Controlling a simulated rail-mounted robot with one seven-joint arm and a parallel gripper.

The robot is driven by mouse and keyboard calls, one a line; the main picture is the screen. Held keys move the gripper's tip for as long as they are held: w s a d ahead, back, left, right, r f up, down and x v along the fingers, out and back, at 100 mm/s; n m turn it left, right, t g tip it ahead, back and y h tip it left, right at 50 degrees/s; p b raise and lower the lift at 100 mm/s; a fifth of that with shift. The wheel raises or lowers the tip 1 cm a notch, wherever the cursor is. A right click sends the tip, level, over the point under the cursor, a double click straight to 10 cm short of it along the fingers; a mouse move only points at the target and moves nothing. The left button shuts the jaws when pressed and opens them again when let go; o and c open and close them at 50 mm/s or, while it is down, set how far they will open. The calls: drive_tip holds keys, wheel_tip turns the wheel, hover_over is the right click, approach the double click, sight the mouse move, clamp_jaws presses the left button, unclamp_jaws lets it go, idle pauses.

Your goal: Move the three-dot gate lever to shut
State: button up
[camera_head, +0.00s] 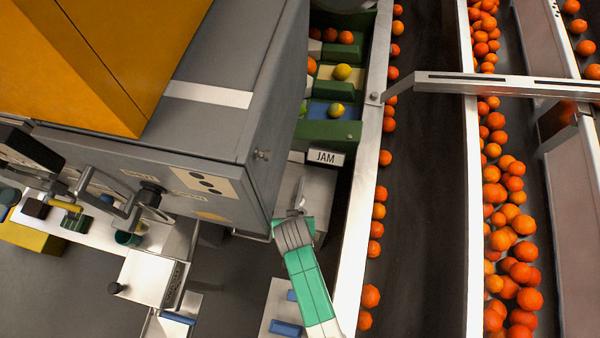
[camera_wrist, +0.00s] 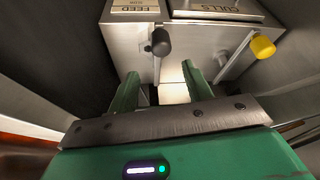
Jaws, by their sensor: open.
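In the head view, a cream plate with three dark dots (camera_head: 204,183) is on the grey machine's front panel. A black-knobbed crank handle (camera_head: 150,194) sticks out left of it; I cannot tell whether it is the gate lever. My gripper (camera_wrist: 160,78) is open and empty in the wrist view, its two green fingers pointing at a metal box (camera_wrist: 195,42). A lever with a black knob (camera_wrist: 161,42) and one with a yellow knob (camera_wrist: 263,46) stand on that box, beyond the fingers. In the head view the fingers are not discernible.
The grey machine with an orange housing (camera_head: 130,45) fills the upper left. A JAM sign (camera_head: 325,157) stands near its right corner. Conveyors with oranges (camera_head: 510,190) run along the right. The wrist view shows labels reading FEED (camera_wrist: 135,8) and CULLS (camera_wrist: 222,4).

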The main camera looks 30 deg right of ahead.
drive_tip(key=b+x, duration=0.1)
drive_tip(key=x, duration=0.1)
drive_tip(key=b+x, duration=0.2)
drive_tip(key=x, duration=0.1)
drive_tip(key=s+a+b+x, duration=0.1)
drive_tip(key=x, duration=0.1)
drive_tip(key=shift+w+f, duration=0.15)
drive_tip(key=shift+f, duration=0.4)
drive_tip(key=shift+d, duration=0.1)
